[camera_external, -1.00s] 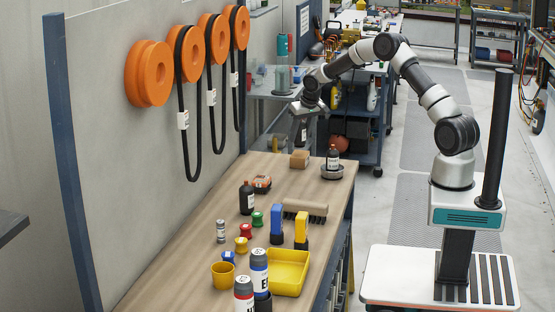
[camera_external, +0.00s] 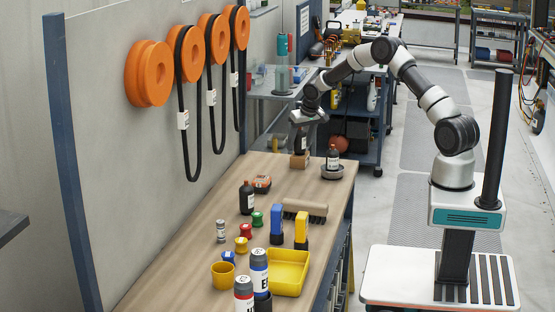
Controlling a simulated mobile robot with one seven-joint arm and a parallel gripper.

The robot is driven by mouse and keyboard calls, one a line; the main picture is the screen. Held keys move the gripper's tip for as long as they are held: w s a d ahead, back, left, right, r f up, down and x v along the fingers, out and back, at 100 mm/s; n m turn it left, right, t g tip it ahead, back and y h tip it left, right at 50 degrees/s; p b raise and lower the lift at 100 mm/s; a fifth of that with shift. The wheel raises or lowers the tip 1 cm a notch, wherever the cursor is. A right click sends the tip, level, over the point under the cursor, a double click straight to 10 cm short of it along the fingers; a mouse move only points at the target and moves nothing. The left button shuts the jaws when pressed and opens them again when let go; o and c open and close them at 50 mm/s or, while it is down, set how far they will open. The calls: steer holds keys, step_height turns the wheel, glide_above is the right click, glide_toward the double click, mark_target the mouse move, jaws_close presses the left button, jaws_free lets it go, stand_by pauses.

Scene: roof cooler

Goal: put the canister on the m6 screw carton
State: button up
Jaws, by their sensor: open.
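The m6 screw carton (camera_external: 299,161) is the small brown box near the far end of the wooden bench. My gripper (camera_external: 302,130) is right above it, pointing down with its fingers open. A dark, upright shape, which looks like the canister (camera_external: 300,143), is between the fingers and appears to rest on top of the carton. It is small and partly hidden by the gripper, so its contact with the carton is hard to make out.
Nearer are another dark bottle (camera_external: 246,198), a brush (camera_external: 306,209), a yellow tray (camera_external: 288,272), a small grey labelled can (camera_external: 221,231) and several coloured items. Bench between carton and brush is mostly clear.

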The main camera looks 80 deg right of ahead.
steer(key=v, duration=1.2)
